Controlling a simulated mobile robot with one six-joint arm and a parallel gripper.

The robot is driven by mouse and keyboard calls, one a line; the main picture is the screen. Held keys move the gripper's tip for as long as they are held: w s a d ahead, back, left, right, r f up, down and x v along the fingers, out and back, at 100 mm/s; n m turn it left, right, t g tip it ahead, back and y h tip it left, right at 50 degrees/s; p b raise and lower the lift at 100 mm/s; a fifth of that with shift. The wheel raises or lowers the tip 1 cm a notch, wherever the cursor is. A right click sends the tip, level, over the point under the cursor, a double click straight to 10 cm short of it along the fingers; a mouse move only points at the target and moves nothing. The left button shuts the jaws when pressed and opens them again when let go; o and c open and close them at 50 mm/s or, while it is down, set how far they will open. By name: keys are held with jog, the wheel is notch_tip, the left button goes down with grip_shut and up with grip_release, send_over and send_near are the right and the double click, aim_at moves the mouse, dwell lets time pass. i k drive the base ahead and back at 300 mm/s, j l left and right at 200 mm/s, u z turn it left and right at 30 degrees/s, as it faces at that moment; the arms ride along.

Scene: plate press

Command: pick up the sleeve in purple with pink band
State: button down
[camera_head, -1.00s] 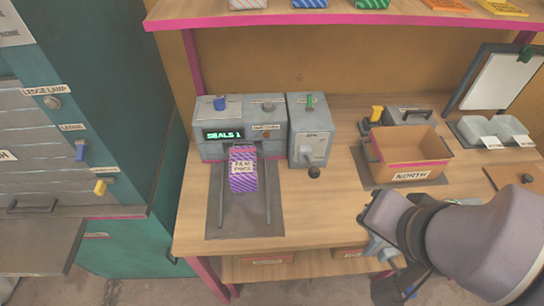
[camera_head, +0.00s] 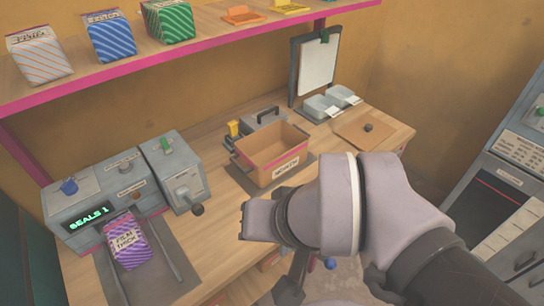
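The purple striped sleeve with a pink band (camera_head: 127,243) rests on the dark mat (camera_head: 168,268) in front of the grey sealing machine, at the lower left of the head view. It carries a pale label and stands between two thin rails. My gripper (camera_head: 257,221) is at the middle of the view, to the right of the sleeve and well apart from it, in front of the open crate. My wrist hides most of its fingers, so I cannot tell whether they are open or shut.
The grey machine (camera_head: 85,203) displays "SEALS 1"; a lever box (camera_head: 172,173) adjoins it. An open brown crate (camera_head: 270,154) stands mid-bench. Striped sleeves, one of them blue (camera_head: 110,36), stand on the shelf above. A clipboard (camera_head: 315,66) is at the back. Bare bench lies between the lever box and crate.

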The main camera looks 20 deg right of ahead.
aim_at(129, 244)
jog(key=j+u, duration=0.35)
jog(key=i+j+u, duration=0.1)
jog(key=j+u, duration=0.25)
jog(key=i+j+u, duration=0.15)
jog(key=u, duration=0.2)
jog(key=j, duration=0.1)
